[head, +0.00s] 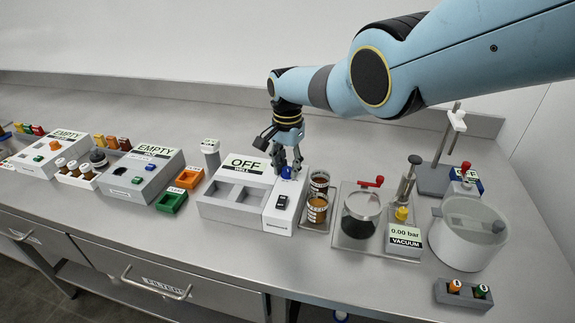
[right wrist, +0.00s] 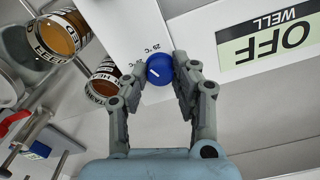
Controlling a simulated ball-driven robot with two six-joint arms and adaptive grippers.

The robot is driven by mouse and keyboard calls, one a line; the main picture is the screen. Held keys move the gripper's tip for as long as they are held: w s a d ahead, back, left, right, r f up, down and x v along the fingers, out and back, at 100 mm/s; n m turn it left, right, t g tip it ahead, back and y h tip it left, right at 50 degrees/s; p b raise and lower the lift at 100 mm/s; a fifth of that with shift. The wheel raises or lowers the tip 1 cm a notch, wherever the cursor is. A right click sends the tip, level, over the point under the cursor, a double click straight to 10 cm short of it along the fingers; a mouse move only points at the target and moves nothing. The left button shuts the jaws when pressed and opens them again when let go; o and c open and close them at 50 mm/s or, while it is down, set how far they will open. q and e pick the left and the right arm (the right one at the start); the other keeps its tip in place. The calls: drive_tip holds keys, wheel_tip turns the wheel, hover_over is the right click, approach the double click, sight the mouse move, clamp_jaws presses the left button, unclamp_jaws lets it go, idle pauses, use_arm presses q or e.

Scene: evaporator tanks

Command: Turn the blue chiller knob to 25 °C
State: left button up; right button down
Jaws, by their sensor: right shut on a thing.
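The blue chiller knob (head: 287,173) sits on the right part of the white chiller unit (head: 213,208), whose display reads OFF. My right gripper (head: 289,167) reaches down from above and is shut on the knob. In the right wrist view the round blue knob (right wrist: 160,70) lies between the two fingertips of my right gripper (right wrist: 162,66). A short white mark shows on the knob's face. Small °C labels are printed beside the knob, but part of the scale is hidden and the setting is unclear. My left gripper is not in view.
Two brown jars (head: 317,209) stand close to the right of the chiller. Beyond them are a vessel with a red handle (head: 361,214), a vacuum gauge reading 0.00 bar (head: 405,236) and a clear round tank (head: 468,236). Orange (head: 189,178) and green (head: 171,202) trays lie left.

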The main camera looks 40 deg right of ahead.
sight(287, 169)
drive_tip(key=m, duration=0.5)
drive_tip(key=shift+w, duration=0.1)
idle(0.5)
drive_tip(key=shift+r, duration=0.1)
drive_tip(key=c, duration=1.1)
unclamp_jaws()
drive_tip(key=shift+o, duration=0.2)
wheel_tip(287, 169, up, 12)
